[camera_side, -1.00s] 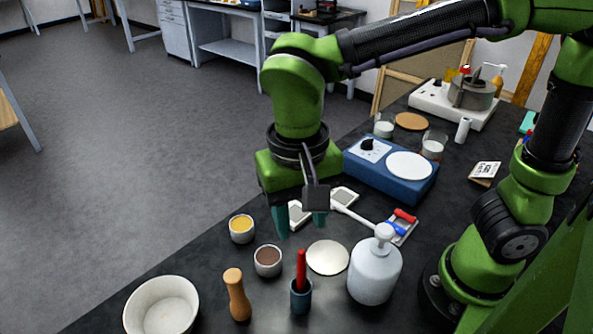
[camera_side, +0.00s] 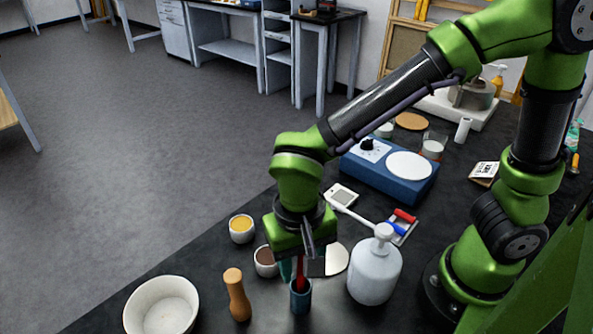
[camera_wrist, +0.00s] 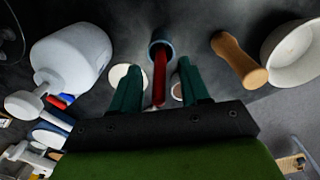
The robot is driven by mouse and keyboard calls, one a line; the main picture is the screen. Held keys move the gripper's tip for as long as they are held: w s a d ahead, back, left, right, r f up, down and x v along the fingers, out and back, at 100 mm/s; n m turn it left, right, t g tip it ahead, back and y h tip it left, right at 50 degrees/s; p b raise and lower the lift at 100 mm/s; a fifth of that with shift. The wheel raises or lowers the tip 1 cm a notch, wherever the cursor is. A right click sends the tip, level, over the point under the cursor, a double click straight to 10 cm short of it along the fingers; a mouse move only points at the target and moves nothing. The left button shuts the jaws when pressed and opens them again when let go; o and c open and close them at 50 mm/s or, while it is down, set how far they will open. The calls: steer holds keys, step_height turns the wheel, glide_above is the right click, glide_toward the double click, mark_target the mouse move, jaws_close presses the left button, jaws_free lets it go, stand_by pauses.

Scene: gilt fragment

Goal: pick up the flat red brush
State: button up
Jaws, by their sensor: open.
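The red brush (camera_wrist: 159,82) stands in a small blue-grey cup; only its red handle shows. In the side view the red handle (camera_side: 301,272) rises from the cup (camera_side: 301,297), its upper part hidden by my gripper. My gripper (camera_wrist: 157,88) is open, with its two green fingers on either side of the red handle in the wrist view. In the side view my gripper (camera_side: 296,270) is low over the cup, pointing down. I cannot tell whether a finger touches the handle.
A white pump bottle (camera_side: 374,272) stands close right of the cup. A wooden pestle-like piece (camera_side: 237,295) and a white bowl (camera_side: 137,313) stand to the left. Small cups of yellow (camera_side: 241,229) and brown (camera_side: 265,262) stand behind. A blue hotplate (camera_side: 385,182) is farther back.

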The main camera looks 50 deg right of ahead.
steer(key=shift+c, duration=0.4)
jaws_close()
